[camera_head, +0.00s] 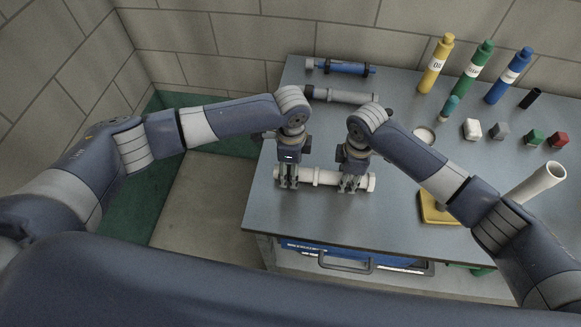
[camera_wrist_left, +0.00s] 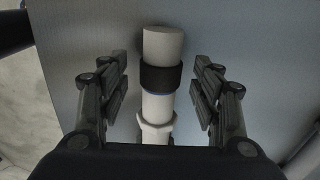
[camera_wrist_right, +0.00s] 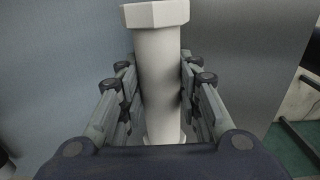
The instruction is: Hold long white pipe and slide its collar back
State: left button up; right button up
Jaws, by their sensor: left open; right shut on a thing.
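The long white pipe (camera_head: 325,178) lies across the front of the table, left to right. My right gripper (camera_head: 349,186) is shut on the pipe near its right end. In the right wrist view the pipe (camera_wrist_right: 158,70) runs between the fingers, with a hexagonal end (camera_wrist_right: 155,14) beyond them. My left gripper (camera_head: 289,184) is open around the left part. In the left wrist view its fingers stand apart on both sides of the pipe (camera_wrist_left: 163,45), with gaps. There the pipe carries a dark band (camera_wrist_left: 160,78), a thin blue edge and a white hexagonal collar (camera_wrist_left: 157,131).
Behind my grippers lie a grey pipe (camera_head: 345,97) and a blue pipe (camera_head: 345,68). Yellow (camera_head: 436,65), green (camera_head: 474,72) and blue (camera_head: 508,77) bottles stand at the back right.

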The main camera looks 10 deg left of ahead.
pick_arm(q)
jog(key=shift+f, duration=1.2)
jog(key=c, duration=1)
